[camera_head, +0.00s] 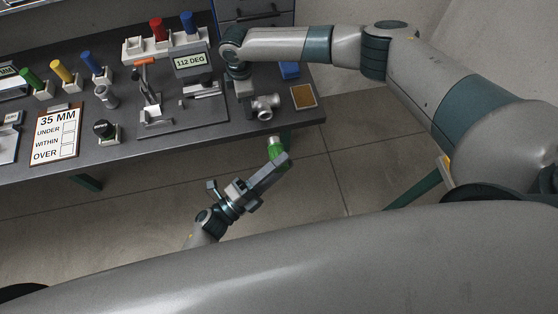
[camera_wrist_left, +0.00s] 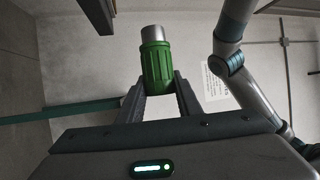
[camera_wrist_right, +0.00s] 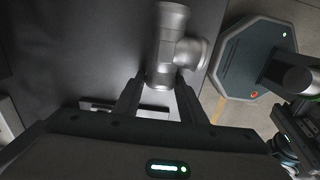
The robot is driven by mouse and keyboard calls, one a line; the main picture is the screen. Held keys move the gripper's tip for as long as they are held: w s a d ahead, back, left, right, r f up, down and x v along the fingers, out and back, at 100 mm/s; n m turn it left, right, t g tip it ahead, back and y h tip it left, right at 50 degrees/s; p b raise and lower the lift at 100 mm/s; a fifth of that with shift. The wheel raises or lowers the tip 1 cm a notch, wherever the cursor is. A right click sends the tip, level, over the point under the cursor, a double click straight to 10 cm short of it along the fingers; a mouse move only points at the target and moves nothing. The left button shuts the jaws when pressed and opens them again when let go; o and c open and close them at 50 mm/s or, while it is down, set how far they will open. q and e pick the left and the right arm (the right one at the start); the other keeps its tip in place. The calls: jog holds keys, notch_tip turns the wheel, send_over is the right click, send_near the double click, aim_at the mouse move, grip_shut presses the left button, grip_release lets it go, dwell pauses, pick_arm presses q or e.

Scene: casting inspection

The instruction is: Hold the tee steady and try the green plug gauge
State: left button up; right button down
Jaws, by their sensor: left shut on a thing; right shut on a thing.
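The grey metal tee (camera_head: 265,106) is at the front right of the bench. My right gripper (camera_head: 247,104) reaches down beside it and is shut on it. In the right wrist view the tee (camera_wrist_right: 168,45) sits between the fingertips, its side branch pointing right. I cannot tell whether it touches the bench. The green plug gauge (camera_head: 276,148) is in my left gripper (camera_head: 277,162), in front of the bench edge and apart from the tee. In the left wrist view the gauge's green ribbed handle (camera_wrist_left: 157,70) is between the fingers, with its silver end (camera_wrist_left: 152,34) pointing away.
The dark bench (camera_head: 190,140) holds a fixture with a "112 DEG" display (camera_head: 190,61), a "35 MM" card (camera_head: 55,135), a black knob (camera_head: 104,130) and several coloured-handle gauges in pale blocks. A tan-faced pad (camera_head: 303,97) lies right of the tee. Open floor lies before the bench.

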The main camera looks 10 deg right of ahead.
pick_arm(q)
jog(key=shift+s+r, duration=0.5)
pick_arm(e)
jog(key=shift+r, duration=0.1)
jog(key=c, duration=1)
grip_release()
jog(key=shift+c, duration=0.2)
notch_tip(320, 180, up, 12)
pick_arm(q)
jog(key=shift+s, duration=0.1)
